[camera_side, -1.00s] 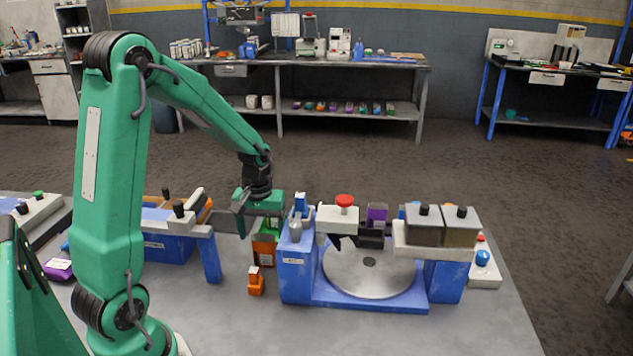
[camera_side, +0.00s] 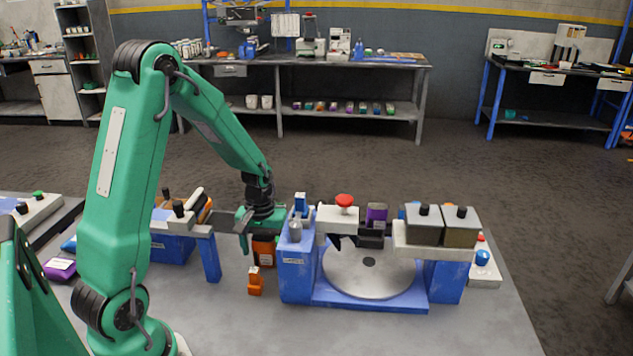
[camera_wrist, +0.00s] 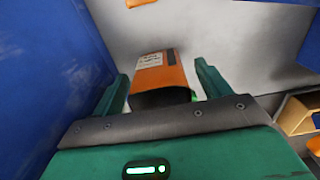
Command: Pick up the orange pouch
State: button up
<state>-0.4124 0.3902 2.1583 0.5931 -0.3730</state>
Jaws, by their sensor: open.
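The orange pouch (camera_side: 264,253) stands on the grey table beside the left end of the blue turntable station, its top hidden under my gripper. It has a white label and a dark end; in the wrist view the pouch (camera_wrist: 175,73) lies between my two fingers. My gripper (camera_side: 257,230) is open right above the pouch in the side view. The wrist view shows my gripper (camera_wrist: 162,80) with a finger on each side of it and a visible gap on the right. I cannot tell whether the left finger touches it.
A small orange block (camera_side: 256,284) stands in front of the pouch. The blue station (camera_side: 297,270) with a round metal plate (camera_side: 368,272) is close on the right. A blue-legged bench (camera_side: 211,258) is on the left. The front table is clear.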

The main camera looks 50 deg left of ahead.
jog(key=c, duration=1.1)
jog(key=shift+r, duration=0.15)
jog(key=shift+r, duration=4.9)
